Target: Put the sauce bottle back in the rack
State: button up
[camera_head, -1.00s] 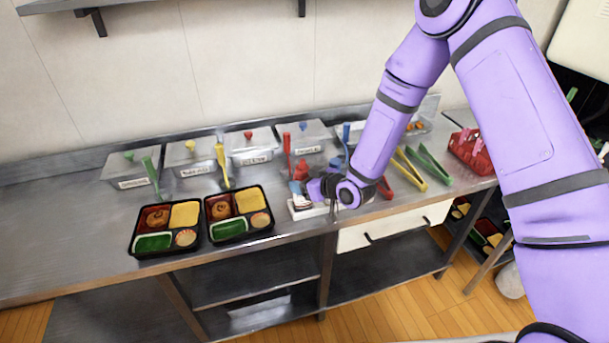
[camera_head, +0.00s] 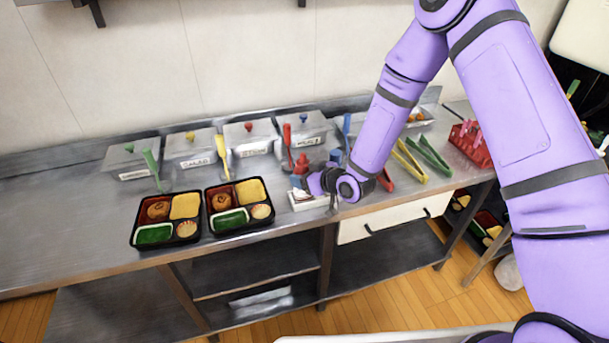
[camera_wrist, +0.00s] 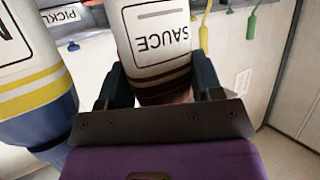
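The sauce bottle (camera_wrist: 157,30) is in the wrist view, pale with a dark lower band and a SAUCE label that reads upside down there. My gripper (camera_wrist: 163,82) has one finger against each side of it. A second bottle (camera_wrist: 28,75), with a yellow stripe and a blue end, stands just left of it. In the head view my gripper (camera_head: 318,185) is low at the white rack (camera_head: 308,203) near the counter's front edge. My gripper and wrist hide much of the rack and the held bottle, so I cannot tell how the bottle sits in it.
Two filled bento trays (camera_head: 133,236) (camera_head: 207,212) lie left of the rack. Lidded bins (camera_head: 250,143) with upright coloured utensils line the back. Tongs (camera_head: 410,163) and a red basket (camera_head: 470,145) are to the right. Bare counter lies at the far left.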

jog(key=shift+f, duration=0.9)
jog(key=o, duration=0.7)
jog(key=shift+c, duration=0.2)
jog(key=v, duration=1)
jog(key=shift+s+d+r, duration=0.15)
jog(key=shift+s+d, duration=0.1)
jog(key=shift+d, duration=0.05)
